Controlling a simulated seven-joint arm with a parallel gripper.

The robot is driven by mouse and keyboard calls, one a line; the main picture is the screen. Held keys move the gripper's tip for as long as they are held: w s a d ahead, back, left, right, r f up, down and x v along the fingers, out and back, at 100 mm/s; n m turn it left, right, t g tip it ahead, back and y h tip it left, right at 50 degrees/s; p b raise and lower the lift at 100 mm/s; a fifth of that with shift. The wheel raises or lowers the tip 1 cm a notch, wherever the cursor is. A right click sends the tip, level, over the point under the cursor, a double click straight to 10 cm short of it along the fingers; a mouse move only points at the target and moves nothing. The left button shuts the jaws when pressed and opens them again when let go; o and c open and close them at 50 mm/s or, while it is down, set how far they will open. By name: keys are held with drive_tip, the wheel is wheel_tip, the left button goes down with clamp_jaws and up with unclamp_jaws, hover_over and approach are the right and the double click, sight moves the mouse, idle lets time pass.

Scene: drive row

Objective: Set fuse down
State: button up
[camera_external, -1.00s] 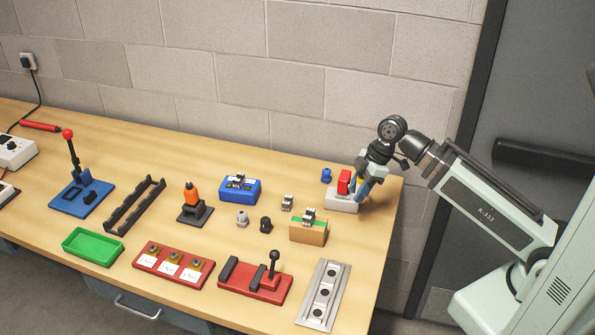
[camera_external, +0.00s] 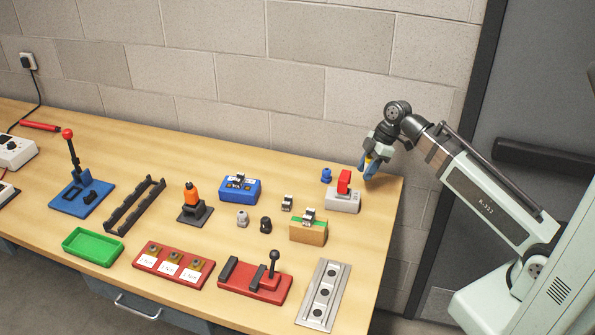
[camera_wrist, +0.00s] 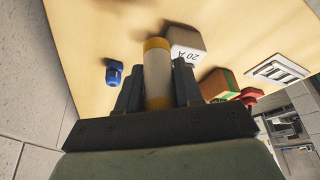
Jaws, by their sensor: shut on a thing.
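The fuse (camera_wrist: 157,75), a white cylinder with yellow end bands, stands between the two dark fingers of my gripper (camera_wrist: 157,95) in the wrist view. My gripper (camera_external: 369,166) is shut on it. In the external view it hovers near the back right corner of the table, right of and behind a grey block (camera_external: 342,203) with a red lever (camera_external: 344,181). The fuse is mostly hidden there by the blue fingers. The grey block, labelled "20 A", also shows in the wrist view (camera_wrist: 186,45). Whether the fuse touches the table is not clear.
A small blue part (camera_external: 326,175) stands left of the gripper, near the wall. A wooden block with a green top (camera_external: 308,231) and a silver plate (camera_external: 322,296) are nearer the front. Bare tabletop (camera_external: 385,200) lies right of the grey block.

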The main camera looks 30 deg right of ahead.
drive_tip(key=w+d, duration=0.1)
drive_tip(key=w+d+f, duration=0.1)
drive_tip(key=w+d, duration=0.1)
drive_tip(key=w+d+f, duration=0.1)
drive_tip(key=d, duration=0.1)
drive_tip(key=shift+w+f, duration=0.2)
drive_tip(key=shift+w, duration=0.2)
drive_tip(key=shift+f, duration=2)
drive_tip(key=shift+w+d+f, duration=0.1)
drive_tip(key=shift+w+f, duration=0.1)
drive_tip(key=shift+f, duration=0.15)
drive_tip(key=shift+f, duration=0.1)
drive_tip(key=o, duration=1.1)
